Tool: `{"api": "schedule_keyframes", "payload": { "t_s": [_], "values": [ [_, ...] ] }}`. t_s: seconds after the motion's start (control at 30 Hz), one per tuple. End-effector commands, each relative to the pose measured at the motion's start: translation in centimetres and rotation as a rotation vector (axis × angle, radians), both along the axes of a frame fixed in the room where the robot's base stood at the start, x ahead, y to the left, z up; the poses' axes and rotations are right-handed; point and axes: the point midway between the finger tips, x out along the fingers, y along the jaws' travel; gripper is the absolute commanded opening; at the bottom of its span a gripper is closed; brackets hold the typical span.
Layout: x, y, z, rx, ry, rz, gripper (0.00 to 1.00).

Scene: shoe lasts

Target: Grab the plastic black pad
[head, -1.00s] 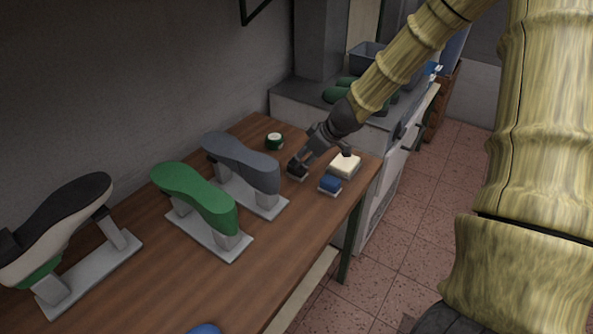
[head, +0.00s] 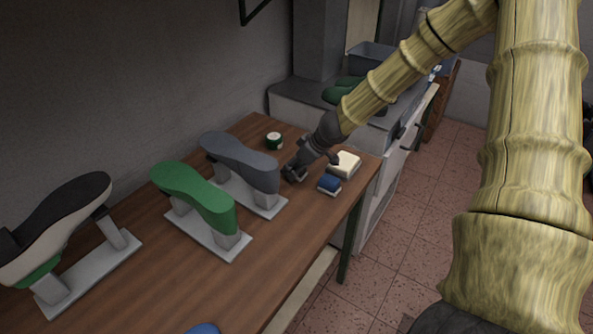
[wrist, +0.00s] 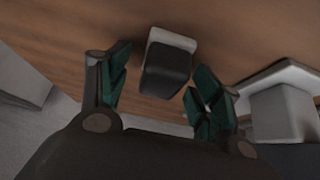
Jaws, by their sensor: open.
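The black pad (wrist: 168,68) is a small dark block on a light grey base. In the wrist view it sits on the brown table between my open fingers, with visible gaps to both sides. My gripper (wrist: 160,88) has dark green finger pads and is empty. In the head view my gripper (head: 298,172) is low over the table, to the right of the grey shoe last, and it mostly hides the black pad.
A grey last (head: 241,160), a green last (head: 195,196) and a black-and-white shoe (head: 62,228) stand on the wooden table (head: 288,250). A blue pad (head: 329,184), a cream block (head: 345,164) and a green tin (head: 274,141) are close to my gripper.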

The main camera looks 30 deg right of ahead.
Motion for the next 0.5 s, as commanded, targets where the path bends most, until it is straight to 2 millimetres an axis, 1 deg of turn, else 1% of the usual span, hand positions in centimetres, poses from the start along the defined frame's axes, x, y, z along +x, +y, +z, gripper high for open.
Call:
{"api": "schedule_keyframes", "payload": {
  "t_s": [0.07, 0.1, 0.17, 0.2, 0.33, 0.37, 0.5],
  "values": [
    [0.0, 0.0, 0.01, 0.0, 0.0, 0.0, 0.64],
    [0.0, 0.0, 0.02, 0.0, 0.0, 0.0, 0.57],
    [0.0, 0.0, 0.02, 0.0, 0.0, 0.0, 0.46],
    [-0.01, 0.0, 0.02, 0.0, 0.0, 0.0, 0.39],
    [0.0, 0.0, 0.02, 0.0, 0.0, 0.0, 0.15],
    [-0.01, 0.0, 0.02, 0.0, 0.0, 0.0, 0.14],
    [0.0, 0.0, 0.04, 0.0, 0.0, 0.0, 0.14]
  ]
}}
